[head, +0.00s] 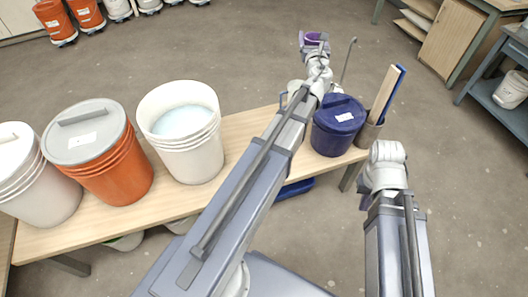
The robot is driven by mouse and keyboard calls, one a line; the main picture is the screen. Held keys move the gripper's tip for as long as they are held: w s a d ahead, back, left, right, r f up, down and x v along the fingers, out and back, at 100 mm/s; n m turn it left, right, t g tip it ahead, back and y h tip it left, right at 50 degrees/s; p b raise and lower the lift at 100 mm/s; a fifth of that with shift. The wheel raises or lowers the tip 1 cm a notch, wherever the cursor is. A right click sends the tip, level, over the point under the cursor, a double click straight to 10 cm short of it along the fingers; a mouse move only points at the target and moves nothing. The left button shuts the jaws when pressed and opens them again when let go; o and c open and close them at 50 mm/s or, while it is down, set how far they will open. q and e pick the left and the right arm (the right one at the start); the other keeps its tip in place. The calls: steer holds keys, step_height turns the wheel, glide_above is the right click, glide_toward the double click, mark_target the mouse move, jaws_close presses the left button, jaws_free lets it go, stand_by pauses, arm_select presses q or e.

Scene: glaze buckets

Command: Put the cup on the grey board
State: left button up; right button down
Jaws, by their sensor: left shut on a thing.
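A small purple cup (313,37) is at the far end of my left arm, beyond the table's back edge as seen in the head view. My left gripper (315,43) is shut on it, with finger parts showing at either side. The cup appears to be held up over the floor. My right arm's pale joint shows right of the table, but its gripper is not visible. I cannot make out a grey board; my left arm covers part of the table.
The wooden table (240,128) bears a white bucket (195,155), a lidded orange bucket (118,180), another white bucket (45,190) and a lidded blue bucket (325,138). A grey pot (368,134) holds upright planks. Open floor lies behind the table.

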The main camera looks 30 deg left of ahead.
arm_select(q)
steer(key=s+a+f+n+g+y+b, duration=0.1)
steer(key=s+a+f+b, duration=0.2)
steer(key=f+b, duration=0.8)
steer(key=s+a+f+n+g+y+b, duration=0.1)
steer(key=s+a+f+y+b, duration=0.1)
steer(key=a+f+b, duration=0.4)
steer(key=s+a+f+n+g+y+b, duration=0.2)
steer(key=a+f+b, duration=0.3)
steer(key=f+b, duration=1.1)
step_height(320, 180, down, 3)
steer(key=shift+s+a+f+b, duration=0.15)
steer(key=shift+s+b, duration=0.25)
steer(key=shift+s, duration=0.5)
step_height(320, 180, down, 6)
steer(key=b, duration=0.6)
steer(key=shift+f, duration=0.1)
step_height(320, 180, down, 4)
steer(key=b, duration=0.4)
